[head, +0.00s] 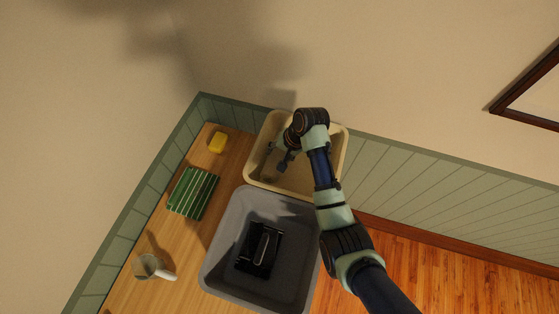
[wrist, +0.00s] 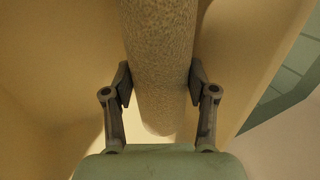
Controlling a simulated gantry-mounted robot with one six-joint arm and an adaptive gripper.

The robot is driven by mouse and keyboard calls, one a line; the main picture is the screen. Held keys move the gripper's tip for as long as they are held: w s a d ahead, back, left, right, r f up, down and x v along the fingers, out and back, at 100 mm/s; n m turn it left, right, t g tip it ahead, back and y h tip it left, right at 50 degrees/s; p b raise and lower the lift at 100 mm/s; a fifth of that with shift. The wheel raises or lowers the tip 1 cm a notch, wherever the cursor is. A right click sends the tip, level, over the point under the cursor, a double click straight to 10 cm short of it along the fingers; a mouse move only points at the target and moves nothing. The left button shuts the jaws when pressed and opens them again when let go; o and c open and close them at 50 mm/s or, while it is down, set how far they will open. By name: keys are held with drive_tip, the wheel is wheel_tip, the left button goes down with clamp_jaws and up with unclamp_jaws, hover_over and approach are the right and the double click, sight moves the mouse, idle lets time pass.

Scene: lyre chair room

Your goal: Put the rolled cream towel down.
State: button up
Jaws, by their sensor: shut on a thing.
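The rolled cream towel (wrist: 160,50) is a thick, rough-textured roll between my gripper's two fingers (wrist: 160,85) in the wrist view. My gripper is shut on it, with a finger against each side. One rounded end of the roll points toward the gripper's palm; the other end runs out of the picture. In the head view my gripper (head: 277,157) is over the cream tub (head: 257,165), within its outline. I cannot make out the towel there against the tub's similar colour. I cannot tell whether the towel touches the tub.
A grey tub (head: 217,250) holding a black object (head: 260,249) stands directly in front of the cream tub. Panelled walls close off the back and left.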

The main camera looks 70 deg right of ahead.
drive_tip(key=shift+d+f+b, duration=0.1)
drive_tip(key=shift+f+b, duration=0.3)
drive_tip(key=shift+f, duration=1.7)
drive_tip(key=shift+f, duration=0.1)
drive_tip(key=o, duration=1)
drive_tip(key=p+v, duration=0.2)
drive_tip(key=v, duration=1)
drive_tip(key=shift+w, duration=0.1)
